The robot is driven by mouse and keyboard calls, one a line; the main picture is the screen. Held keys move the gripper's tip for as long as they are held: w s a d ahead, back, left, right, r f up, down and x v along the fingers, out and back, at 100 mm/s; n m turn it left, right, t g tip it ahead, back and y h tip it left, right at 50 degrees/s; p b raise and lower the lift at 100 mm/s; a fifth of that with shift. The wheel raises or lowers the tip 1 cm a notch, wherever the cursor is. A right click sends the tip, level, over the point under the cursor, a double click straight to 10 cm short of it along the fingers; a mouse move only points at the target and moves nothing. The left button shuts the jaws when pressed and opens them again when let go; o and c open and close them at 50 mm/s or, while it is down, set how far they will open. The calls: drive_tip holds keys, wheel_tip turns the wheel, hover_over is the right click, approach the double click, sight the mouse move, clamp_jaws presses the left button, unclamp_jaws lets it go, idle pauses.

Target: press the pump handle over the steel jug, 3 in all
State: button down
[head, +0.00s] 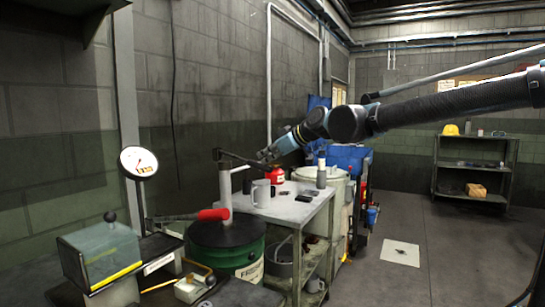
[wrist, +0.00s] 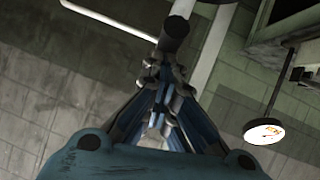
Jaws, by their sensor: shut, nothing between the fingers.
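The pump stands on a green drum (head: 225,237). Its dark pump handle (head: 240,160) slants from the top of the pale pump column (head: 225,187) toward my gripper (head: 268,154). My gripper is shut and empty, at the handle's right end; I cannot tell whether they touch. In the wrist view, the rounded dark end of the handle (wrist: 175,28) shows just beyond the closed fingertips of my gripper (wrist: 165,75). The steel jug (head: 261,194) stands upright on the grey table beside the drum, below the gripper. Its inside is hidden.
A red-gripped lever (head: 213,214) and a glass-guarded machine (head: 100,253) are at the front left. A dial gauge (head: 139,162) is on the left. Open floor lies right.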

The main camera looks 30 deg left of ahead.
drive_tip(key=shift+s+d+f, duration=0.15)
drive_tip(key=shift+f, duration=0.1)
drive_tip(key=s+d+r, duration=0.1)
drive_tip(key=d+r, duration=0.8)
drive_tip(key=shift+s+r, duration=0.25)
drive_tip(key=shift+s, duration=0.1)
idle(0.8)
drive_tip(key=w+d+f+m+t+h, duration=0.1)
drive_tip(key=w+d+f+m+h, duration=0.15)
drive_tip(key=d+f, duration=0.65)
drive_tip(key=w+d+f+m+t+h, duration=0.1)
drive_tip(key=w+d+f+m+h, duration=0.15)
drive_tip(key=d+f, duration=0.7)
drive_tip(key=w+d+f+m+h, duration=0.1)
drive_tip(key=w+d+f+m, duration=0.25)
drive_tip(key=d, duration=1.05)
drive_tip(key=s+d+f+m+h, duration=0.2)
drive_tip(key=s+d+f+m, duration=0.1)
drive_tip(key=d+f, duration=0.4)
drive_tip(key=s+d+f+m+g+h, duration=0.1)
drive_tip(key=s+d+f+m+h, duration=0.1)
drive_tip(key=s+d+f, duration=0.4)
drive_tip(key=s+d+f+m+h, duration=0.2)
drive_tip(key=s+d+f+m, duration=0.3)
drive_tip(key=d+f, duration=0.3)
drive_tip(key=d, duration=0.4)
drive_tip(key=shift+f+g, duration=0.2)
drive_tip(key=shift+g, duration=0.2)
drive_tip(key=shift+d, duration=0.1)
